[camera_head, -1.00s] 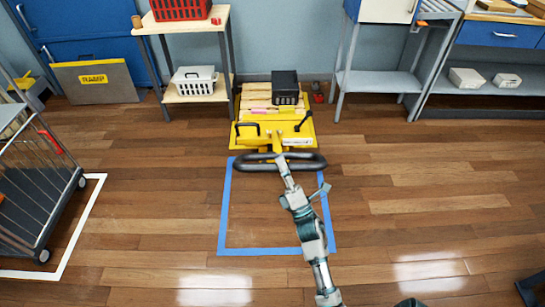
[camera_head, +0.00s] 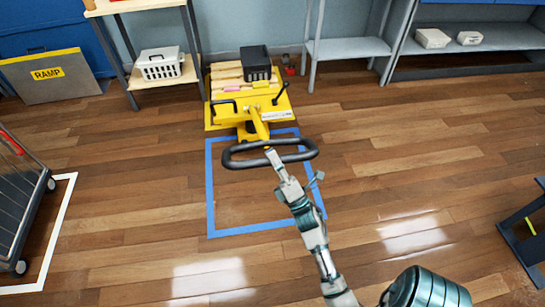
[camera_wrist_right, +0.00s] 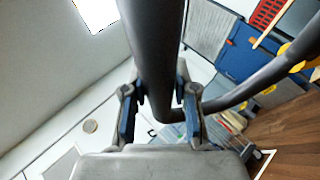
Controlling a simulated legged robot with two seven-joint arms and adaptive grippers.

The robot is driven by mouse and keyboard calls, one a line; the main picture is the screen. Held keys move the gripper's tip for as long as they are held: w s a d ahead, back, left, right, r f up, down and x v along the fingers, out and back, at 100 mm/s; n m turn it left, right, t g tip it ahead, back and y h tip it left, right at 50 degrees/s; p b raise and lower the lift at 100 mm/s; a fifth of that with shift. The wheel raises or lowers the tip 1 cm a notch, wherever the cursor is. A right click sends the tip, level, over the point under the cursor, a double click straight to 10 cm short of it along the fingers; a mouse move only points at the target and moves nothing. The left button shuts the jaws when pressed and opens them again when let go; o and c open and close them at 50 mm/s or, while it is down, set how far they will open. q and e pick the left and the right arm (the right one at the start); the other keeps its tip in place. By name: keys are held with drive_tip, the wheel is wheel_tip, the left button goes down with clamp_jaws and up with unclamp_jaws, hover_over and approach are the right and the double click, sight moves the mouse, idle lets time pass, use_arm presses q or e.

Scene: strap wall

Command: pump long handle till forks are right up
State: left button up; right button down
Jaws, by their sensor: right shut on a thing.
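The yellow pallet jack (camera_head: 250,108) stands at the back of the blue floor square, its forks hidden under a wooden pallet (camera_head: 228,76). Its long handle ends in a black loop grip (camera_head: 240,161), tilted out toward me over the blue square. My right gripper (camera_head: 270,154) is shut on the near bar of that loop. In the right wrist view the dark bar (camera_wrist_right: 158,60) runs between the two fingers of my right gripper (camera_wrist_right: 160,100). My left gripper is not in view. How high the forks stand cannot be told.
A black crate (camera_head: 255,62) sits on the pallet. A shelf with a white basket (camera_head: 161,64) stands left of it, a grey rack (camera_head: 345,48) to the right. A wire cart (camera_head: 22,205) is at the left. The floor around the blue square (camera_head: 262,229) is clear.

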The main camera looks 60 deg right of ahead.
drive_tip(key=shift+w+f, duration=0.2)
drive_tip(key=shift+f, duration=0.7)
drive_tip(key=c, duration=1)
unclamp_jaws()
drive_tip(key=shift+f, duration=0.15)
drive_tip(key=shift+o, duration=0.6)
drive_tip(key=shift+w+f, duration=0.1)
drive_tip(key=shift+w, duration=0.1)
drive_tip(key=shift+d+r, duration=0.15)
drive_tip(key=shift+r, duration=0.05)
drive_tip(key=shift+s+r, duration=0.1)
drive_tip(key=shift+r, duration=0.1)
